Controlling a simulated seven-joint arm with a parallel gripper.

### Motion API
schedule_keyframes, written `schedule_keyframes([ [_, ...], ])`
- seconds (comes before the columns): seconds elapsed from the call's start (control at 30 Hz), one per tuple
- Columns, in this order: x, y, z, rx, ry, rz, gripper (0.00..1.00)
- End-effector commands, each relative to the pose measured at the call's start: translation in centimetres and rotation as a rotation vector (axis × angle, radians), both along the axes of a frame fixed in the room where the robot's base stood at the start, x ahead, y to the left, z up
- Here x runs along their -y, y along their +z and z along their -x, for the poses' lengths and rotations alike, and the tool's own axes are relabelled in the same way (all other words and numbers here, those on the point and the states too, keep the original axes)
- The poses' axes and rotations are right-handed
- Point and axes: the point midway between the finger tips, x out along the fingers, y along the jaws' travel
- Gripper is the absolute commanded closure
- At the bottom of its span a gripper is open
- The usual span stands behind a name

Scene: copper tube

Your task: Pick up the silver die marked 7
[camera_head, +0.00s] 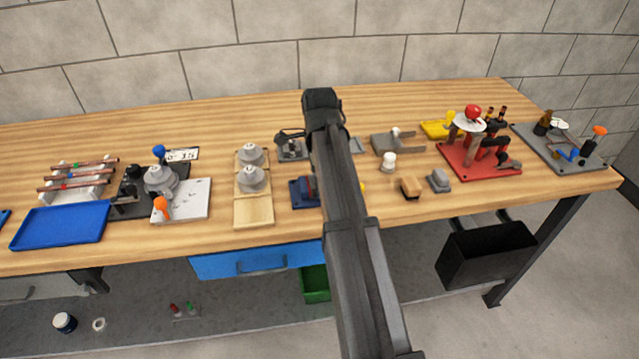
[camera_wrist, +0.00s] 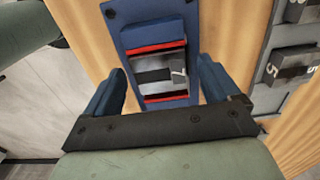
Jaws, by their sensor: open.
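The silver die marked 7 (camera_wrist: 155,76) shows in the wrist view, seated in a blue holder (camera_wrist: 131,37) between two red strips. The 7 is on its right part, and a dark band crosses it. My gripper (camera_wrist: 162,70) is open, with one blue finger on each side of the holder and the die between them. Nothing is gripped, and I cannot tell how high the fingers are above the die. In the head view the blue holder (camera_head: 302,193) sits left of my arm, partly covered by it.
In the wrist view a grey rack (camera_wrist: 268,98) with dark marked blocks stands close on the right.

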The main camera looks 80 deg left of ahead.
Motion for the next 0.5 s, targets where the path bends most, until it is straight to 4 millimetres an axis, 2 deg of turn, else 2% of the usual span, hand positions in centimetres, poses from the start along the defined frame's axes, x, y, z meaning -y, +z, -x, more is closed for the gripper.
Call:
schedule_keyframes([
  [0.1, -0.02, 0.03, 0.01, 0.0, 0.0, 0.0, 0.11],
  [0.5, -0.02, 0.05, 0.01, 0.0, 0.0, 0.0, 0.49],
])
